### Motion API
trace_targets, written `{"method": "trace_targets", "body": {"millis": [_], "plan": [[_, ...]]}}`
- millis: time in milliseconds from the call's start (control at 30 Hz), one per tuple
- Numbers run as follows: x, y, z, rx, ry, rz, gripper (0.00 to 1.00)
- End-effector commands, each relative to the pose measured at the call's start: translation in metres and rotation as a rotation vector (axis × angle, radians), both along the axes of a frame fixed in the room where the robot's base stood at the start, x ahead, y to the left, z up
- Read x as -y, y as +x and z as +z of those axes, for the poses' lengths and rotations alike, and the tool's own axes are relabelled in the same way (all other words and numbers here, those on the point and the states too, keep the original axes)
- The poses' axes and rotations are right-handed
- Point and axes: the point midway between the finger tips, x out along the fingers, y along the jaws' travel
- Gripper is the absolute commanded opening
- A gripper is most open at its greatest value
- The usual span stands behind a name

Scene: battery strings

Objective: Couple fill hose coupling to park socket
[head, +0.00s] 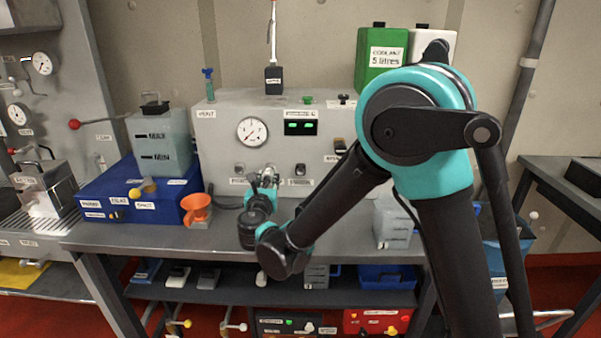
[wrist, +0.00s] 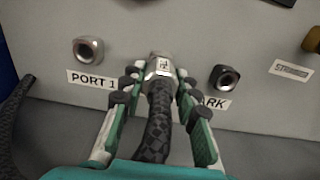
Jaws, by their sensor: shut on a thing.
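My gripper (wrist: 158,84) is shut on the silver fill hose coupling (wrist: 160,65), one finger on each side. The dark braided hose (wrist: 157,130) runs back from it toward the wrist camera. The park socket (wrist: 224,77), a dark hole in a metal ring, is right of the coupling. Its label is partly hidden by the right finger. The PORT 1 socket (wrist: 88,50) is to the left and empty. The coupling's front end faces the panel between them; I cannot tell whether it touches the panel. In the head view my gripper (head: 264,190) is at the panel's lower front.
The grey panel (head: 218,130) carries a round gauge (head: 252,131) and a green display (head: 300,127). An orange funnel (head: 197,208) and a blue box (head: 130,196) stand to the left. A translucent jug (head: 393,226) stands right, partly behind my arm. The bench's front edge is partly clear.

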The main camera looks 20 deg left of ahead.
Motion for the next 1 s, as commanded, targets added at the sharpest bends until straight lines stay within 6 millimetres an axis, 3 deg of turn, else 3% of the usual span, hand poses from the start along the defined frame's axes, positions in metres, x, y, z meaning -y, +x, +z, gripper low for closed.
{"method": "trace_targets", "body": {"millis": [1000], "plan": [[0.006,-0.019,0.000,0.000,0.000,0.001,0.00]]}}
